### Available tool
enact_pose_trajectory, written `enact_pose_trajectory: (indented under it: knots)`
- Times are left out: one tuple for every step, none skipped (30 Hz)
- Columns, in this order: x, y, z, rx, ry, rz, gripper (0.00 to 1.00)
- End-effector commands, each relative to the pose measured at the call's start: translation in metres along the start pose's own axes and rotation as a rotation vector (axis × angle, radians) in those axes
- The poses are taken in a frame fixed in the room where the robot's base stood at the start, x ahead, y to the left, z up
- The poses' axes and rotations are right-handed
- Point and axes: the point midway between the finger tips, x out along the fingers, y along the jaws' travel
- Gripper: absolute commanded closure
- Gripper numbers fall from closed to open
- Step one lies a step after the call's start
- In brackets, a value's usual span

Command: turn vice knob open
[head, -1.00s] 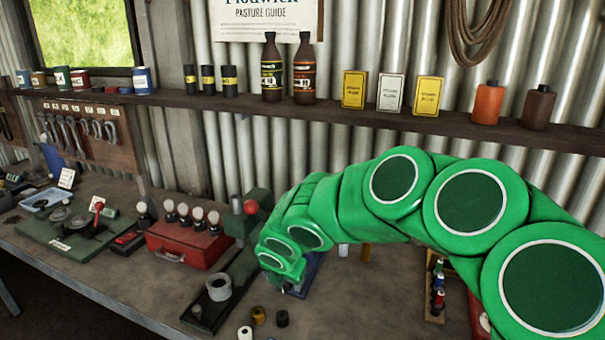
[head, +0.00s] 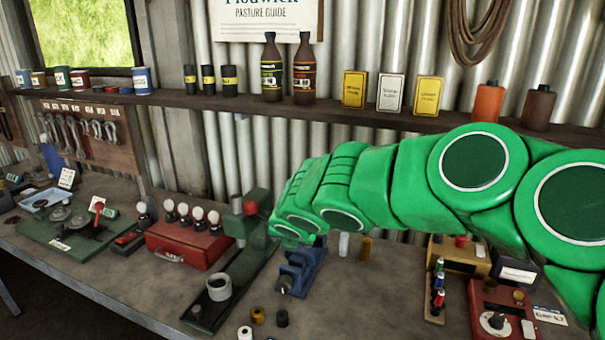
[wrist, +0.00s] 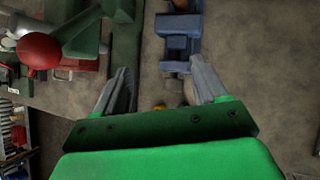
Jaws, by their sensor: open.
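The blue vice (head: 300,270) stands on the bench, with a small grey knob (head: 283,287) at its near end. In the wrist view the vice (wrist: 180,42) is ahead of my gripper (wrist: 160,75), in the upper middle. My gripper is open, its two grey fingers apart with nothing held between them. The right finger overlaps the vice's near end in that view, so the knob is mostly hidden there. In the head view my green arm reaches in above and behind the vice, and the fingers cannot be seen.
A green press with a red ball (head: 251,207) stands just left of the vice; the ball (wrist: 39,51) also shows in the wrist view. A red toolbox (head: 183,244) is further left. Small knobs (head: 257,315) lie in front. A red box (head: 503,312) stands right.

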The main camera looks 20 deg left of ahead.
Motion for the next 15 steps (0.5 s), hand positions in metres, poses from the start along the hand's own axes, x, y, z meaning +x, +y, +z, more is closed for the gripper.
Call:
enact_pose_trajectory:
  knots:
    - [-0.004, -0.001, 0.008, -0.024, -0.023, 0.010, 0.28]
    - [-0.006, -0.001, 0.011, -0.039, -0.035, 0.017, 0.28]
    - [-0.008, -0.001, 0.017, -0.059, -0.052, 0.027, 0.28]
    - [-0.011, -0.001, 0.021, -0.075, -0.065, 0.034, 0.28]
    - [-0.013, 0.000, 0.025, -0.090, -0.077, 0.042, 0.28]
    - [-0.016, 0.000, 0.029, -0.111, -0.094, 0.051, 0.28]
    - [-0.018, 0.000, 0.033, -0.127, -0.106, 0.056, 0.28]
    - [-0.020, -0.001, 0.037, -0.144, -0.119, 0.062, 0.28]
    - [-0.024, -0.001, 0.042, -0.168, -0.138, 0.071, 0.28]
    - [-0.027, 0.000, 0.046, -0.186, -0.151, 0.079, 0.28]
    - [-0.030, 0.001, 0.049, -0.205, -0.164, 0.087, 0.28]
    - [-0.034, 0.001, 0.054, -0.230, -0.182, 0.095, 0.28]
    - [-0.036, 0.001, 0.057, -0.248, -0.195, 0.100, 0.28]
    - [-0.040, 0.001, 0.060, -0.268, -0.209, 0.105, 0.28]
    - [-0.043, 0.002, 0.064, -0.293, -0.226, 0.112, 0.28]
